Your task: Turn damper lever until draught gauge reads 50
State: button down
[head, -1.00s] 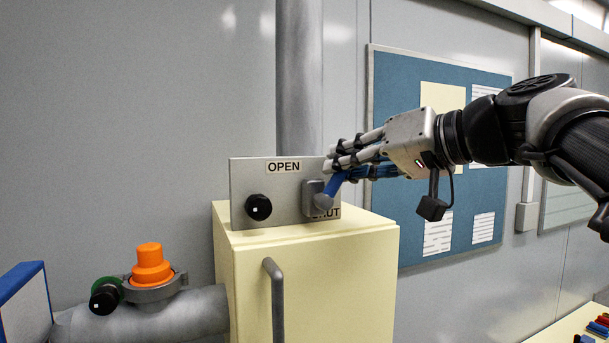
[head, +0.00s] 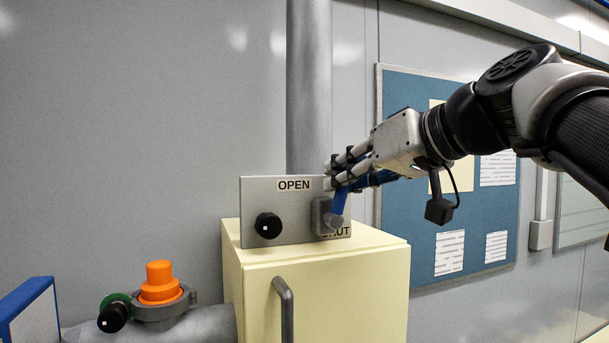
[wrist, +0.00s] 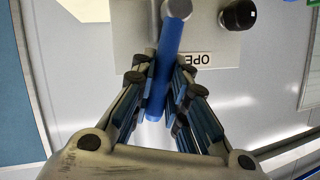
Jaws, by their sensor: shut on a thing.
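The blue damper lever (head: 339,204) sits on a grey pivot on a grey plate (head: 292,215) marked OPEN at the top and SHUT at the lower right. It points up, leaning slightly right. My gripper (head: 337,174) is shut on the lever's upper part. In the wrist view the lever (wrist: 166,62) runs between the fingers (wrist: 162,80), with its round grey pivot end beyond them. The SHUT label is partly covered by the pivot. I cannot make out a draught gauge reading in these views.
The plate stands on a cream cabinet (head: 330,290) with a grey handle (head: 285,305). A black knob (head: 268,225) is left of the lever. A pipe fitting with an orange cap (head: 160,283) is lower left. A vertical pipe (head: 308,90) and blue noticeboard (head: 400,210) are behind.

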jog(key=c, duration=1.5)
grip_release()
jog(key=shift+c, duration=0.2)
jog(key=v, duration=1.2)
jog(key=shift+a, duration=0.1)
